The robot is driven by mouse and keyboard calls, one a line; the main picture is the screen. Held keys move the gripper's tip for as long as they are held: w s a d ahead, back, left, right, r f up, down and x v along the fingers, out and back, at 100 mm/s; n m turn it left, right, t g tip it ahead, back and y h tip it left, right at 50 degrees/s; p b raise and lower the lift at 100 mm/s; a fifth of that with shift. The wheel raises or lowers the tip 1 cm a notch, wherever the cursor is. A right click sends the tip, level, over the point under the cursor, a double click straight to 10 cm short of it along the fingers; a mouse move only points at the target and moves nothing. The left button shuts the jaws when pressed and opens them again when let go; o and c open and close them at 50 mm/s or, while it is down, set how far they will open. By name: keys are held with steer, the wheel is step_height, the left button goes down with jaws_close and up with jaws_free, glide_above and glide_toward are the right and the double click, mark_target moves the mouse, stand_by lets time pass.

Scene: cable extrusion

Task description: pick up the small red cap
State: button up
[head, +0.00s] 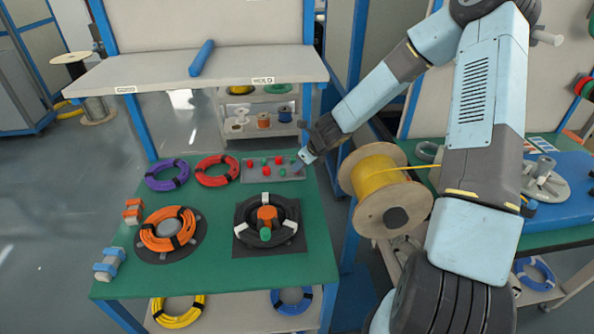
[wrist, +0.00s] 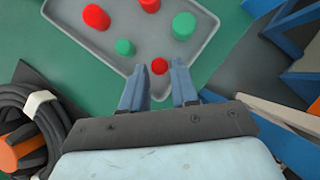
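Several red and green caps lie on a grey tray (head: 254,179), which also shows in the wrist view (wrist: 113,59). A small red cap (wrist: 159,67) lies near the tray's near corner in the wrist view, between and slightly ahead of my fingertips. My gripper (wrist: 157,73) is open and empty, with one finger on each side of that cap. I cannot tell how far above the tray the fingers are. In the head view my gripper (head: 302,161) is over the tray's right end, and I cannot make out that cap there.
Larger red caps (wrist: 96,17) and green caps (wrist: 184,25) share the tray. A black coil fixture (head: 266,222) stands in front of it. Purple (head: 167,175) and red cable coils (head: 217,171) lie to its left. A blue table post stands close on the right.

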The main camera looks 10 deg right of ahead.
steer(key=shift+x, duration=0.95)
jaws_close()
steer(key=shift+r, duration=0.75)
steer(key=s+d+r, duration=0.1)
steer(key=s+r, duration=1)
steer(key=s, duration=0.3)
steer(key=shift+r, duration=0.25)
